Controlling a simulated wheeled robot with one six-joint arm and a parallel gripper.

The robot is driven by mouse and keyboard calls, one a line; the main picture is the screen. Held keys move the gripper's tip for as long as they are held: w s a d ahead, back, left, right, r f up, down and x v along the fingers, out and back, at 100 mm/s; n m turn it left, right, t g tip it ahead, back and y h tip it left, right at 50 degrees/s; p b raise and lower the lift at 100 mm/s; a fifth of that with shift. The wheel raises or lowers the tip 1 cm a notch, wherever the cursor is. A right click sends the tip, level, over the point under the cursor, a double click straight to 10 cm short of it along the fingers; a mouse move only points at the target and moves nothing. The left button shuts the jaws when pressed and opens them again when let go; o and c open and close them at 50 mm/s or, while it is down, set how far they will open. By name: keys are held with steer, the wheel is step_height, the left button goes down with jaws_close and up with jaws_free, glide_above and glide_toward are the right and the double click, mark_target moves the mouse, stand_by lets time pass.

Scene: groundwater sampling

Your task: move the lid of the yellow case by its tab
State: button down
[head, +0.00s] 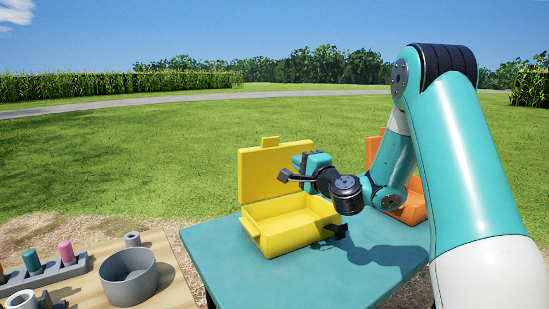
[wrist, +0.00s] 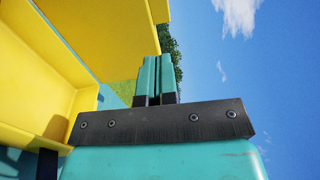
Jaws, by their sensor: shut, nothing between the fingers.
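The yellow case (head: 265,232) stands open on the teal table, its inside looking empty where it shows. Its lid (head: 262,176) stands upright at the back, with a tab (head: 270,141) on its top edge. My gripper (head: 306,162) is in front of the right part of the lid, below the tab's height, and does not hold the tab. In the wrist view its fingers (wrist: 156,75) are shut together and empty. Yellow panels of the case (wrist: 85,35) fill the left of that view. I cannot tell whether the gripper touches the lid.
An orange case (head: 412,207) stands open behind my arm, partly hidden. The teal table (head: 290,288) is clear at the front. At the left, a wooden surface holds a grey bowl (head: 128,277) and a grey rack (head: 45,276) with coloured pieces.

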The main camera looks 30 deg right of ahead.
mark_target(271, 141)
steer(key=w+p, duration=0.3)
steer(key=w, duration=0.1)
steer(key=w+r+p, duration=0.1)
steer(key=w+p, duration=0.2)
steer(key=w, duration=0.1)
steer(key=w+r+p, duration=0.1)
steer(key=w+p, duration=0.1)
steer(key=w, duration=0.2)
steer(key=shift+w+d+p, duration=0.3)
steer(key=shift+w+p, duration=0.1)
steer(key=shift+w+f, duration=0.1)
steer(key=shift+w, duration=0.3)
steer(key=shift+d, duration=0.1)
